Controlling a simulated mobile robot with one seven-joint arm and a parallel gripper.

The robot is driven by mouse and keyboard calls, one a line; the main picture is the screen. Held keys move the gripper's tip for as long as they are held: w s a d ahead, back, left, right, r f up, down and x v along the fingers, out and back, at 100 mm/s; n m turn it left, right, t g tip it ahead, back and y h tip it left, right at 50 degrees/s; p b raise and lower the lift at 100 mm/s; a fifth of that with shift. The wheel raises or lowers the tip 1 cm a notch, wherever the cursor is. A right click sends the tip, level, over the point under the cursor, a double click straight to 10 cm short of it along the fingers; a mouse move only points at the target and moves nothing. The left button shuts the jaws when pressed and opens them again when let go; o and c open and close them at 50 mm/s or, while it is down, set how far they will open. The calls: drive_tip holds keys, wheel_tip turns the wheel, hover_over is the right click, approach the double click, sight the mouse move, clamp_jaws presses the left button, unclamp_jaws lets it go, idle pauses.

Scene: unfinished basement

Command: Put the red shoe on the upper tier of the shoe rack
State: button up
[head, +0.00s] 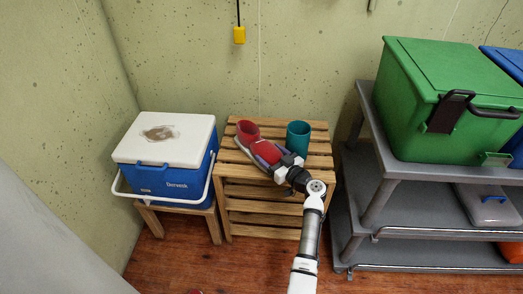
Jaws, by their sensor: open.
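The red shoe (264,150) lies on the upper tier of the wooden slatted shoe rack (233,171), with its round red collar toward the back left and a greyish sole edge showing. My gripper (279,163) is open at the shoe's front right end, close over the upper tier. Its fingers overlap the shoe in the picture, and I cannot tell whether they touch it. The gripper and wrist hide part of the shoe's front end and some slats.
A teal cup-like object (299,137) stands on the upper tier, just right of the shoe. A blue cooler (170,181) with a white lid sits on a low wooden stand at left. A grey shelf cart (386,183) with a green bin (412,98) stands close at right.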

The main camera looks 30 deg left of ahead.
drive_tip(key=shift+a, duration=0.15)
drive_tip(key=c, duration=0.9)
drive_tip(key=shift+r, duration=0.1)
wheel_tip(320, 180, up, 20)
